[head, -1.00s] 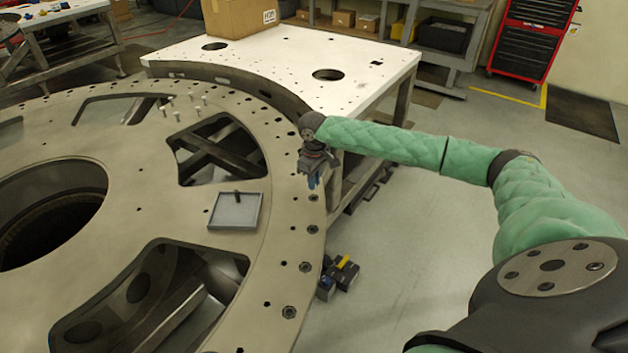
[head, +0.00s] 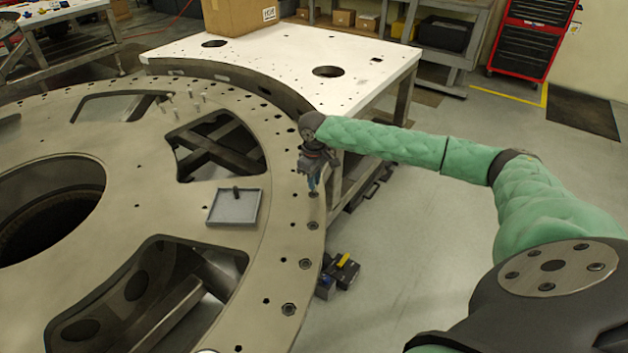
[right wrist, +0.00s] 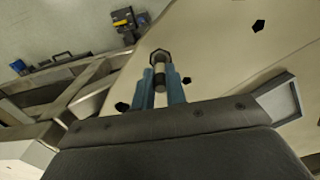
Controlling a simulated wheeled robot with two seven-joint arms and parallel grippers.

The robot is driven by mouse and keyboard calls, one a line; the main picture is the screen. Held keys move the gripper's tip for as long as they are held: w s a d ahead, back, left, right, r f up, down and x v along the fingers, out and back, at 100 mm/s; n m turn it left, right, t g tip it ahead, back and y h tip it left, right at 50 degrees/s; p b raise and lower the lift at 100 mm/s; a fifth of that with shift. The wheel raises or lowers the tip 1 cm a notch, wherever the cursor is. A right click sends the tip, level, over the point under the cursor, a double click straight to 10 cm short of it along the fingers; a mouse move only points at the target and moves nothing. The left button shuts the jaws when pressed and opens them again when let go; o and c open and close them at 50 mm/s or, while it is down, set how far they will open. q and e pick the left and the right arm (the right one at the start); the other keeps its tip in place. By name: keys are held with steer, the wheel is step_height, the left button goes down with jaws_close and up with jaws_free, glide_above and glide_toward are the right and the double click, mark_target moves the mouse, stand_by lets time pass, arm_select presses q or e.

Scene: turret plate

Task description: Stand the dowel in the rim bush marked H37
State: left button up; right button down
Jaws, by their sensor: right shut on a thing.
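My right gripper (head: 314,188) is over the outer rim of the turret plate (head: 110,120), with its blue fingers pointing down. It is shut on a short grey dowel (right wrist: 160,76), seen between the fingertips in the right wrist view (right wrist: 161,82). The dowel's far end meets or overlaps a dark hexagonal rim bush (right wrist: 159,56). I cannot tell whether the end is inside the bush or just above it. In the head view this bush (head: 314,195) is right below the fingertips. No H37 mark is readable. My left gripper is not in view.
A shallow grey tray (head: 224,220) with a dark peg lies on the plate left of the gripper. Several pale pins (head: 190,98) stand farther back. A white table (head: 270,55) adjoins the rim. More bushes (head: 289,308) follow the rim forward. Large cutouts open the plate.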

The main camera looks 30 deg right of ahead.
steer(key=shift+f, duration=0.7)
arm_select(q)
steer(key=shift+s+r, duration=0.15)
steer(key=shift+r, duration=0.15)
arm_select(e)
steer(key=shift+f, duration=0.65)
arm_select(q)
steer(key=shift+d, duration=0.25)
arm_select(e)
steer(key=shift+f, duration=0.1)
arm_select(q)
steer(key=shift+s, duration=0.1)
arm_select(e)
steer(key=c, duration=1.4)
jaws_free()
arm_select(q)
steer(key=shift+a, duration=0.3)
arm_select(e)
steer(key=shift+o, duration=0.3)
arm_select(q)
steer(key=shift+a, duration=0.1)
